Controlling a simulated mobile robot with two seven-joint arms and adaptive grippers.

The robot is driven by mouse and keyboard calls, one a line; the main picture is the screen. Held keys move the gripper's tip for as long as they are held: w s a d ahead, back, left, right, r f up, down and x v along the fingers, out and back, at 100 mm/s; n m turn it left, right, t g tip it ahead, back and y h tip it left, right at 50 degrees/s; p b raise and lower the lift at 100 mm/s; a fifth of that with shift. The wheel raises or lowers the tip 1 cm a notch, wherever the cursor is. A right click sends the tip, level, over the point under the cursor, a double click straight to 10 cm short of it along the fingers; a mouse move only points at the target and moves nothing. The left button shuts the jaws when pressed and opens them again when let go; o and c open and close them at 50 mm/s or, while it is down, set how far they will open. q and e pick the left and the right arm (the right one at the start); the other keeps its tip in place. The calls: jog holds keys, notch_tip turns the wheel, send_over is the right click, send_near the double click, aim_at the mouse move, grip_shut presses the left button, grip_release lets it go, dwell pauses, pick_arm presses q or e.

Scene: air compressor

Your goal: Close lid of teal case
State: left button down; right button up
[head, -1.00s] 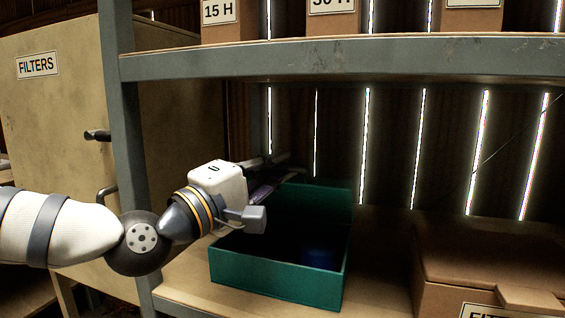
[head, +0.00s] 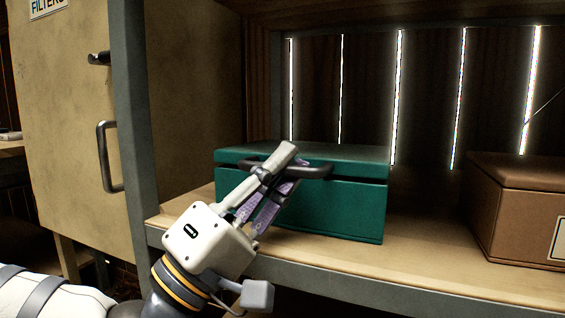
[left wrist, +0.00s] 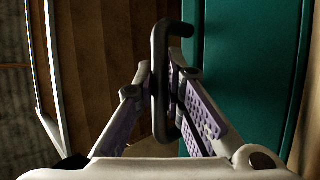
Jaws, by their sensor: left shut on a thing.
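The teal case (head: 340,212) stands on the wooden shelf with its lid (head: 345,154) down over the box. A thin dark line shows between the lid and the body, so I cannot tell if it is fully seated. A dark bar handle (head: 318,171) is on the lid's front. My left gripper (head: 283,168) is in front of the case, shut on the handle. In the left wrist view, the gripper's purple-padded fingers (left wrist: 160,88) close around the handle (left wrist: 171,42), beside the teal surface (left wrist: 238,50). My right gripper is out of view.
A brown box (head: 520,205) stands to the right on the same shelf (head: 430,255), with bare shelf between it and the case. A grey post (head: 132,130) and a beige cabinet (head: 70,110) with handles are at the left.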

pick_arm(q)
jog(key=shift+f, duration=0.6)
jog(key=c, duration=1.9)
grip_release()
jog(key=v, duration=1.2)
jog(key=shift+s, duration=0.1)
